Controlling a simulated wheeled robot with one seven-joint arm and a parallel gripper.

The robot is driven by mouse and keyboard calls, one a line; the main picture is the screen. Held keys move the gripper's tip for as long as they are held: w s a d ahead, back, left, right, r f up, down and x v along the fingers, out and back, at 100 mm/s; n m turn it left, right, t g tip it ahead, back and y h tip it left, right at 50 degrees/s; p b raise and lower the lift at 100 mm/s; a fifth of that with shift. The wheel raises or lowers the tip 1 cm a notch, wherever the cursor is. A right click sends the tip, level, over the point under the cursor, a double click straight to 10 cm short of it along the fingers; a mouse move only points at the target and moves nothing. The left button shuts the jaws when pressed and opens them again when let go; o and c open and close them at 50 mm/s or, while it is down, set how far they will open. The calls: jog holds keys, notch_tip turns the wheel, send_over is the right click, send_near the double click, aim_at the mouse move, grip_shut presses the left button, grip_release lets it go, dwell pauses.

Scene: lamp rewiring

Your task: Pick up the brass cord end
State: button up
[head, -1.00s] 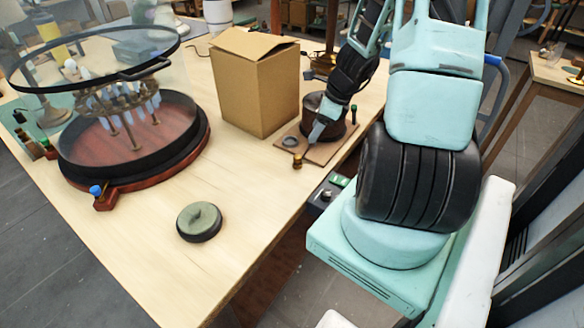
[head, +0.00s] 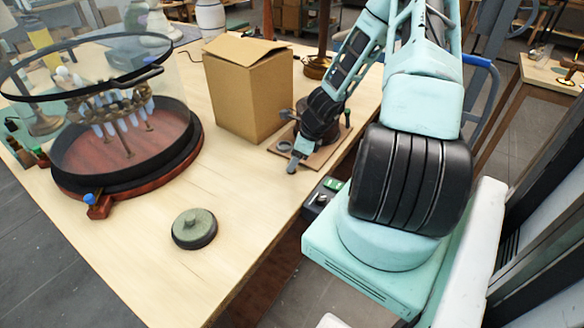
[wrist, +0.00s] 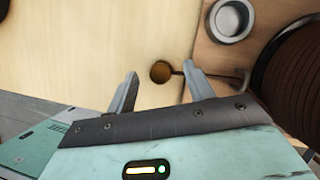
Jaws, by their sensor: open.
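The brass cord end (wrist: 160,72) is a small round brown-gold piece in the wrist view, just off the edge of a wooden board (wrist: 212,52). A thin dark cord runs from it to the right, toward a brown wound spool (wrist: 295,75). My gripper (wrist: 165,82) is open, with one finger to the left of the cord end and the other to its right, near the cord. Whether the fingertips are level with the cord end cannot be told. In the head view my gripper (head: 294,162) is low over the board's front corner and hides the cord end.
A grey ring (wrist: 231,19) lies on the board beside the spool. A cardboard box (head: 248,90) stands close behind. A round green-topped disc (head: 195,228) and a glass-covered round case (head: 125,160) are on the table to the left. The table front is mostly clear.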

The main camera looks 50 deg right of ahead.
jog(key=shift+x, duration=1)
jog(key=shift+c, duration=0.2)
jog(key=c, duration=1)
